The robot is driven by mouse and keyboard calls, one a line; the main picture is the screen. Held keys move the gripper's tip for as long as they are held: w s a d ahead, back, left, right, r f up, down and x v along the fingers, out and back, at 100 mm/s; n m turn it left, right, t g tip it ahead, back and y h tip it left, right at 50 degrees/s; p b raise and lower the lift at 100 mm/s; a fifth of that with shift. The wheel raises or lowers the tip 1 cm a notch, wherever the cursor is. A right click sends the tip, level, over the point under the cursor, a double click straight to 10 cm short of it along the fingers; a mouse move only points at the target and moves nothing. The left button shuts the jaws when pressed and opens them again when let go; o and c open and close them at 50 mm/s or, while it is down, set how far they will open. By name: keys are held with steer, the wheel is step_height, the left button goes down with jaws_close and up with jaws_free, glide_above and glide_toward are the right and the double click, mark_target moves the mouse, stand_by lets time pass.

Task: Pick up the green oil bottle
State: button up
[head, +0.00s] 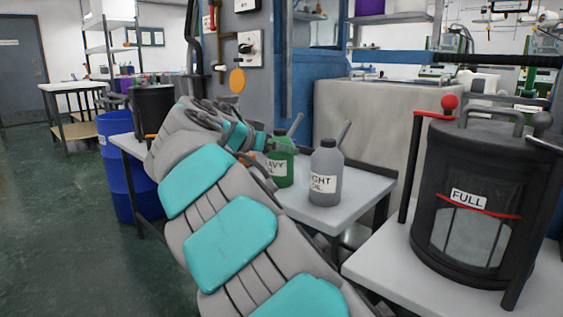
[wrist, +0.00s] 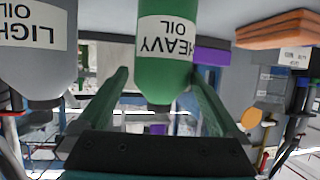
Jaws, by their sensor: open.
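The green oil bottle (head: 281,169), labelled "HEAVY", stands upright on a light grey table, partly hidden by my gripper and arm in the head view. In the wrist view, which is upside down, the green bottle (wrist: 164,70) reads "HEAVY OIL" and lies between the two fingers. My gripper (head: 266,145) is open around the bottle's upper part. In the wrist view, my gripper (wrist: 158,85) has a visible gap beside the bottle at each finger. Contact cannot be seen.
A grey "LIGHT OIL" bottle (head: 326,174) stands close to the right of the green one. The table (head: 345,207) is bare at its front right. A black "FULL" canister (head: 468,210) stands at right, a blue barrel (head: 116,185) at left. An orange block (wrist: 280,30) is near the bottle.

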steer(key=shift+x, duration=3)
steer(key=shift+a, duration=0.1)
steer(key=c, duration=1.4)
